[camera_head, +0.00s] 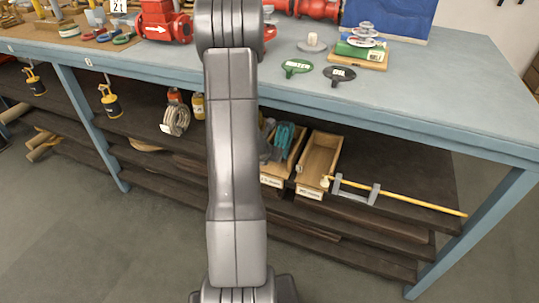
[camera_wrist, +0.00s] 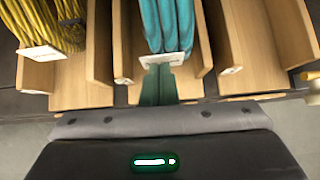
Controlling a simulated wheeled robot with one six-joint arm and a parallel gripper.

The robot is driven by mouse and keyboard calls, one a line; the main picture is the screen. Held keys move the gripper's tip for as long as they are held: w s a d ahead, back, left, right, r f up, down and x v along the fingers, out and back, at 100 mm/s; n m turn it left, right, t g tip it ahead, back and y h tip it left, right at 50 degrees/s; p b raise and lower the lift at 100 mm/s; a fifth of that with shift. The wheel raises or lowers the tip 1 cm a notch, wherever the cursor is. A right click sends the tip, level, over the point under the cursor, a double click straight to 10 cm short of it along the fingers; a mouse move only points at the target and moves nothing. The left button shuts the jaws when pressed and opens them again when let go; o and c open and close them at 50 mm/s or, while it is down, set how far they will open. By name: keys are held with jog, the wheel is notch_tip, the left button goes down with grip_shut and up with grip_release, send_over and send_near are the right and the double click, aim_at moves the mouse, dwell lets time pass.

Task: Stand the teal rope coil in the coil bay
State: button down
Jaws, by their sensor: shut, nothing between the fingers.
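The teal rope coil (camera_head: 287,135) stands upright in a wooden bay (camera_head: 271,181) on the shelf under the bench. In the wrist view the coil (camera_wrist: 165,22) rises between the wooden side walls of the middle bay (camera_wrist: 200,82), with a white tag (camera_wrist: 163,58) at its near lower end. My gripper (camera_wrist: 158,72) is shut and empty, its dark green fingers just in front of the tag. I cannot tell whether the fingertips touch the tag. In the head view my arm hides part of the bay.
An empty wooden bay (camera_head: 318,158) lies to the right. A yellow coil (camera_wrist: 40,25) is in the left bay in the wrist view. A yellow rod (camera_head: 420,202) on grey brackets lies right of the bays. The blue-grey bench (camera_head: 440,95) overhangs the shelf.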

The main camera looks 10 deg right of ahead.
jog(key=shift+w+d+p, duration=0.3)
jog(key=shift+w+d, duration=0.15)
jog(key=shift+w, duration=0.2)
jog(key=shift+w+d+p, duration=0.3)
jog(key=shift+w+d, duration=0.15)
jog(key=shift+w, duration=0.15)
jog(key=shift+s, duration=0.15)
